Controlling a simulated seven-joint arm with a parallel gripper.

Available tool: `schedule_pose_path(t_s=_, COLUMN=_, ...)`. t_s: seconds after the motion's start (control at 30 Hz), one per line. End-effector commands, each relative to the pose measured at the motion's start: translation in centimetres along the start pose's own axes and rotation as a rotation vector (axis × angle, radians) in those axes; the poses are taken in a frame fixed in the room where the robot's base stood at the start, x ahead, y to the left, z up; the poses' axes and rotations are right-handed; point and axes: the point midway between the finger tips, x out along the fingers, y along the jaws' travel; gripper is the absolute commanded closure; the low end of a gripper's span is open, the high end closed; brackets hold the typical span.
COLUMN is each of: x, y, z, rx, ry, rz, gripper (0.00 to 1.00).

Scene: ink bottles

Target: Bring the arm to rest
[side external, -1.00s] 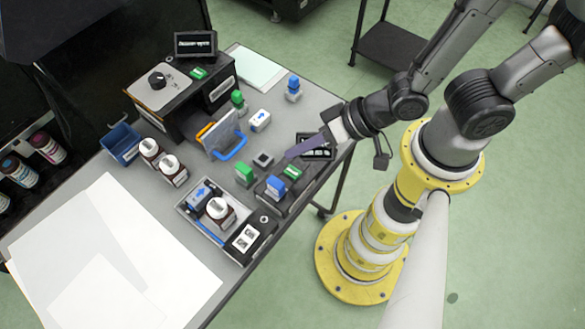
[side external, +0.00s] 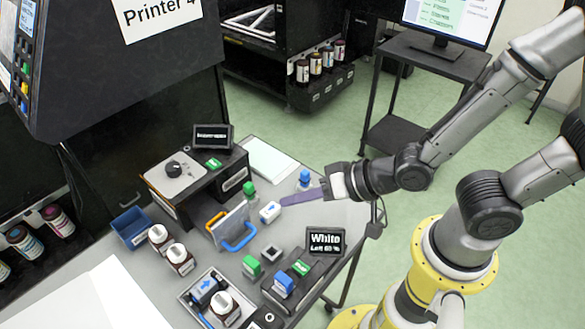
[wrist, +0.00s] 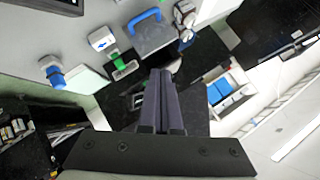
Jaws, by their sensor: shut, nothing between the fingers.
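My gripper (side external: 285,203) has long purple-grey fingers, shut together with nothing between them. In the side view it extends left from my wrist, over the right side of the grey table (side external: 345,215).
A black display (side external: 326,241) reads "White". Nearby are a blue-handled clear holder (side external: 238,228), a control box (side external: 195,182), a blue bin (side external: 131,227) and white-capped bottles (side external: 180,259).

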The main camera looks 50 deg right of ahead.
Motion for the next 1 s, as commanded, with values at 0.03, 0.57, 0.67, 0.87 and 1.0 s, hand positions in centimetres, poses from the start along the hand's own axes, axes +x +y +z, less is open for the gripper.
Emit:
schedule_pose_path(t_s=0.03, x=-1.3, y=-0.7, z=-3.9, rx=0.032, ry=0.072, rz=-0.001, gripper=1.00)
schedule_pose_path(t_s=0.57, x=-18.9, y=3.2, z=-12.3, rx=-0.265, ry=0.021, rz=0.362, gripper=1.00)
schedule_pose_path(t_s=0.67, x=-20.6, y=4.1, z=-10.2, rx=-0.343, ry=-0.089, rz=0.409, gripper=1.00)
schedule_pose_path(t_s=0.87, x=-21.8, y=5.8, z=-7.0, rx=-0.431, ry=-0.276, rz=0.457, gripper=1.00)
schedule_pose_path(t_s=1.0, x=-22.0, y=5.9, z=-6.6, rx=-0.453, ry=-0.299, rz=0.457, gripper=1.00)
